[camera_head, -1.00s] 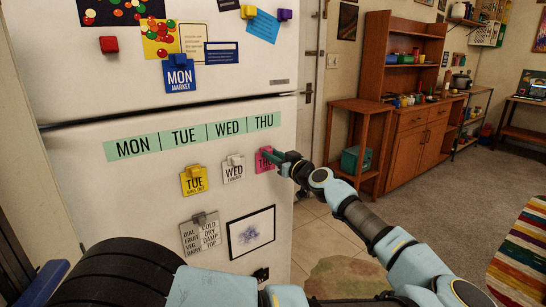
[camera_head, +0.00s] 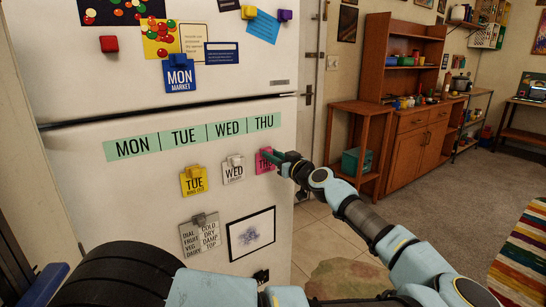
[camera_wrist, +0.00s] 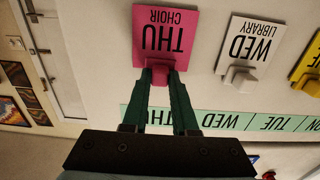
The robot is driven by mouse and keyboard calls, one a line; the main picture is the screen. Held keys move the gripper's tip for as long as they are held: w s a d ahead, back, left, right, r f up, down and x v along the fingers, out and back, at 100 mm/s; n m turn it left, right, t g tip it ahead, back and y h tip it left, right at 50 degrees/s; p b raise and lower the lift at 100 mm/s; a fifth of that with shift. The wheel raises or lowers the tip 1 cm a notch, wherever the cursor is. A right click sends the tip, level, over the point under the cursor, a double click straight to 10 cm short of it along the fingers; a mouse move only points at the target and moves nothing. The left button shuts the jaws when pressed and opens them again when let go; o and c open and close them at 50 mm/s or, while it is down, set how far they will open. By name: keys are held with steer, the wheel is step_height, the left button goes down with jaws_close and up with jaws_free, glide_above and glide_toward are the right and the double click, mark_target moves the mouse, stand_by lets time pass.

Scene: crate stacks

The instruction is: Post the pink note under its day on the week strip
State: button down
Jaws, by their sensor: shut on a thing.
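The pink note (camera_head: 264,160) reads THU and, in the wrist view (camera_wrist: 163,32), also CHOIR. It lies against the lower fridge door, below the THU cell of the green week strip (camera_head: 193,135). My gripper (camera_head: 272,156) is shut on the pink clip at the note's edge, which shows between its green fingers in the wrist view (camera_wrist: 160,74). The fingers hide part of the note in the head view. The strip shows MON, TUE, WED and THU. A yellow TUE note (camera_head: 194,181) and a white WED note (camera_head: 233,170) hang under their days.
A blue MON note (camera_head: 179,76) is on the upper door. A grey-clipped list (camera_head: 200,237) and a framed drawing (camera_head: 251,234) are lower on the fridge. A brown side table (camera_head: 357,150) stands right of my arm. The door below MON is bare.

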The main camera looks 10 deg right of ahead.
steer(key=shift+a, duration=0.1)
steer(key=c, duration=0.6)
jaws_free()
steer(key=b+v, duration=0.5)
steer(key=v, duration=0.2)
stand_by(0.4)
